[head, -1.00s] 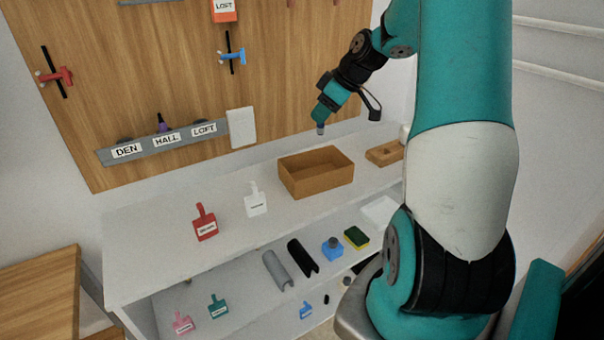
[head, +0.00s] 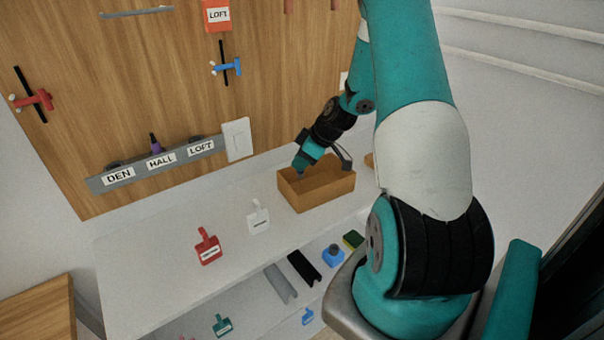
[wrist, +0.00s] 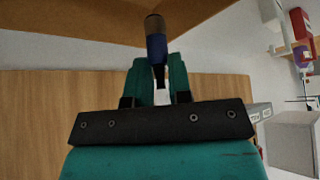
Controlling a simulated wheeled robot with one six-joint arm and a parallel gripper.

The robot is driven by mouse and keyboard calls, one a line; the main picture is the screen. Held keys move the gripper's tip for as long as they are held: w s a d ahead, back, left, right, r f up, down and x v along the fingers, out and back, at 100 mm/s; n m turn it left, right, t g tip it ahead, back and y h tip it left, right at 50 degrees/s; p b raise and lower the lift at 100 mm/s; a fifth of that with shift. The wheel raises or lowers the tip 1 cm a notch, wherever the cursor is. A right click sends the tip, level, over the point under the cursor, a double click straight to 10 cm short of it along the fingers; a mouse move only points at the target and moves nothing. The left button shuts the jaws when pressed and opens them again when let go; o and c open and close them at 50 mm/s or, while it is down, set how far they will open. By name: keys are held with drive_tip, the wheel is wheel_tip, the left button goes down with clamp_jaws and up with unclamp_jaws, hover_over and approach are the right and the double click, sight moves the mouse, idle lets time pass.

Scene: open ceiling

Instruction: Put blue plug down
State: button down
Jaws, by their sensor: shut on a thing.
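My gripper (head: 301,166) is low at the left part of the open wooden box (head: 325,198) on the white counter. In the wrist view my gripper (wrist: 159,72) is shut on the blue plug (wrist: 156,42), a short dark blue cylinder with a dark greyish end. The plug sticks out beyond the fingertips, and its inner end is hidden between them. The brown wood of the box spans the top of the wrist view. I cannot tell whether the plug touches the box.
A red tag (head: 208,247) and a white tag (head: 258,218) lie on the counter left of the box. A grey rail (head: 130,182) labelled DEN, HALL and LOFT, with a purple plug (head: 155,144) at HALL, is on the wooden board. The counter's left part is clear.

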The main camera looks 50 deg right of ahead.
sight(302, 177)
drive_tip(key=shift+f+p, duration=0.7)
drive_tip(key=shift+f, duration=2.45)
drive_tip(key=shift+s+f, duration=0.1)
drive_tip(key=c, duration=1)
unclamp_jaws()
drive_tip(key=shift+c, duration=0.2)
